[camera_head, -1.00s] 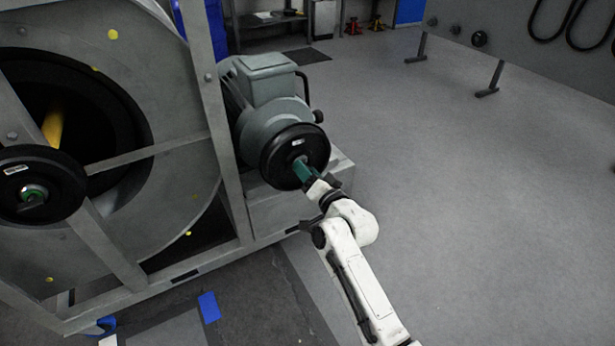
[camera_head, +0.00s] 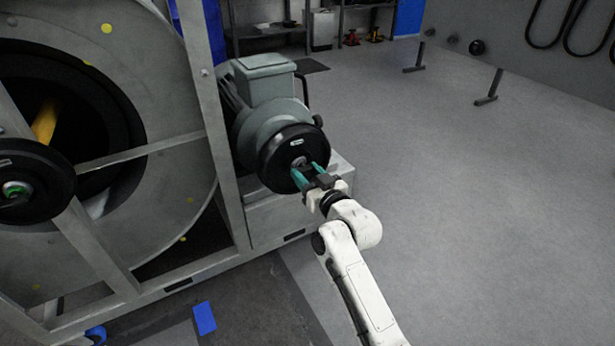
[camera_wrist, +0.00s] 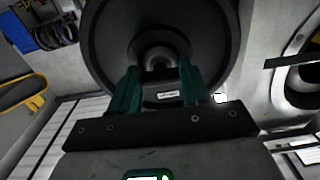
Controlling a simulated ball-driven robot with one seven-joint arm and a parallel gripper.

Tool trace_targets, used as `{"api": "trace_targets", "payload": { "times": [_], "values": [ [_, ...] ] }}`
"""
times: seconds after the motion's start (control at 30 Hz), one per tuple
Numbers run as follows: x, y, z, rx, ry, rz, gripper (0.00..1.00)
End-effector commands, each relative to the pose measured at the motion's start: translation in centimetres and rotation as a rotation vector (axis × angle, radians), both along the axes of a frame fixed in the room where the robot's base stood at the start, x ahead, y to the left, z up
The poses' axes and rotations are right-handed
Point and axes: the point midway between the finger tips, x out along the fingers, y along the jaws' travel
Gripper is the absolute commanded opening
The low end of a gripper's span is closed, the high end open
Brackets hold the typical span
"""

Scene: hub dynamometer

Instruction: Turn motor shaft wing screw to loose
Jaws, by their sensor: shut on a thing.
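The motor (camera_head: 268,115) is a grey unit with a black pulley (camera_head: 278,160) on its shaft end, facing me. The motor shaft wing screw (camera_head: 299,162) sits at the pulley's middle and is small and partly hidden. My gripper (camera_head: 308,174) is at the pulley's face, its two green fingers on either side of the screw. In the wrist view my gripper (camera_wrist: 160,72) has its fingers apart, shut on the wing screw at the hub, in front of the black pulley (camera_wrist: 105,45). The contact itself is hard to see.
A large grey fan housing (camera_head: 165,100) with a metal frame (camera_head: 215,130) stands left of the motor. Another black pulley (camera_head: 35,180) is at the far left. A grey board on legs (camera_head: 520,50) is at the back right. The floor to the right is clear.

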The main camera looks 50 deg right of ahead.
Motion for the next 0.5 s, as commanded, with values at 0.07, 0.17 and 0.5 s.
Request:
{"api": "trace_targets", "payload": {
  "times": [0.07, 0.17, 0.5],
  "values": [
    [-0.04, 0.08, -0.40, -0.016, 0.013, 0.002, 0.16],
    [-0.04, 0.07, -0.38, -0.030, 0.017, 0.002, 0.16],
    [-0.04, 0.06, -0.36, -0.042, 0.020, 0.002, 0.16]
  ]
}}
